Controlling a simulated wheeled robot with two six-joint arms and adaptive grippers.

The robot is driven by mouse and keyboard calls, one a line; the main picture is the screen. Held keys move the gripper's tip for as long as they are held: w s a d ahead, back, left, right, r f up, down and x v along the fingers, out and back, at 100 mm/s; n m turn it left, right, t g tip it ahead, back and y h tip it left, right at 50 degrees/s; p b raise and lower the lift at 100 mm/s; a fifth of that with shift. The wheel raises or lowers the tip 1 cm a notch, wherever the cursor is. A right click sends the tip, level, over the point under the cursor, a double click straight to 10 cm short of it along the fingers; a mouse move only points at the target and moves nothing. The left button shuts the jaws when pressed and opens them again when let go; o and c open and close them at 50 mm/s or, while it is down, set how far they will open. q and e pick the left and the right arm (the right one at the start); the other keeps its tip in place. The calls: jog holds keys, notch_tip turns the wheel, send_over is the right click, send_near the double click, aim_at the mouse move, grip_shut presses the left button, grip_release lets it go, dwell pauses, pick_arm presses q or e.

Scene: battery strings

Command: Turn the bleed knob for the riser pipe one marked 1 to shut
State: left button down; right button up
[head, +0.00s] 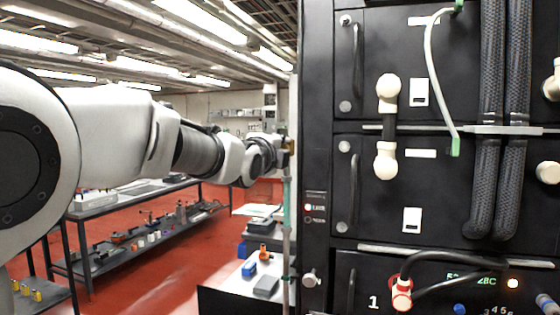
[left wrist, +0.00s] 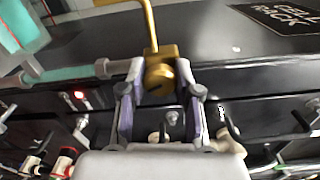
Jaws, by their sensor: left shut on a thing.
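A thin brass rod (left wrist: 152,25) rises from the knob. In the head view my left gripper (head: 277,150) is at the rack's left side, by the top of the thin riser pipe (head: 287,210). The gripper hides most of the knob there. No number on this riser is readable. My right gripper is not in view.
The black battery rack (head: 317,90) fills the right, with cream connectors (head: 388,92), thick black hoses (head: 490,120) and a red-and-white connector (head: 402,294) beside a "1". A bench (head: 228,299) with small tools stands below the arm. Shelves stand along the left.

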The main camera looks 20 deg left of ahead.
pick_arm(q)
jog(key=m+b, duration=0.2)
jog(key=m, duration=0.1)
jog(key=shift+f+b, duration=0.2)
jog(key=shift+b, duration=0.1)
jog(key=shift+r+m+b, duration=0.15)
jog(key=shift+m+b, duration=0.55)
jog(key=shift+m, duration=0.3)
jog(key=c, duration=0.8)
grip_release()
jog(key=shift+r, duration=0.1)
